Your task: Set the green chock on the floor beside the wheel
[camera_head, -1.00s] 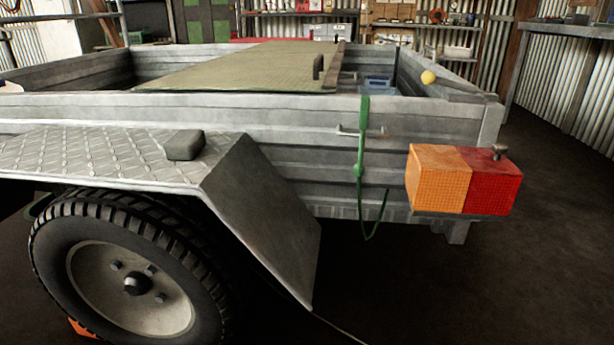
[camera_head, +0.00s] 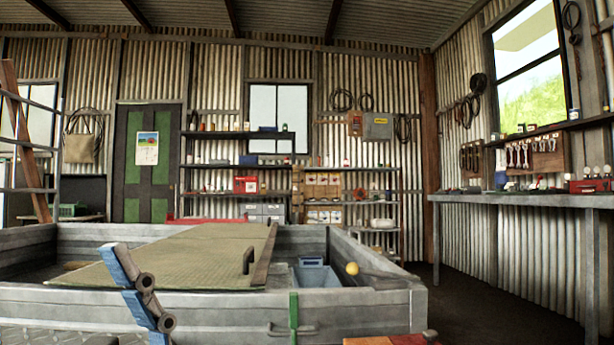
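No green chock shows in the head view. The wheel is out of the frame, below the bottom edge. Of the trailer, the grey side wall (camera_head: 220,303) crosses the lower part of the view. A small strip of its tread-plate mudguard (camera_head: 35,337) shows at the bottom left. A green strap (camera_head: 294,312) hangs over the side wall. Neither gripper can be made out. The floor beside the wheel is out of view.
A greenish board (camera_head: 185,257) and a blue crate (camera_head: 315,273) lie in the trailer. A yellow ball (camera_head: 352,268) sits near its right corner. A workbench (camera_head: 520,199) stands along the right wall. Shelves (camera_head: 240,166) and a green door (camera_head: 147,165) are behind. Dark floor (camera_head: 480,305) is clear at right.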

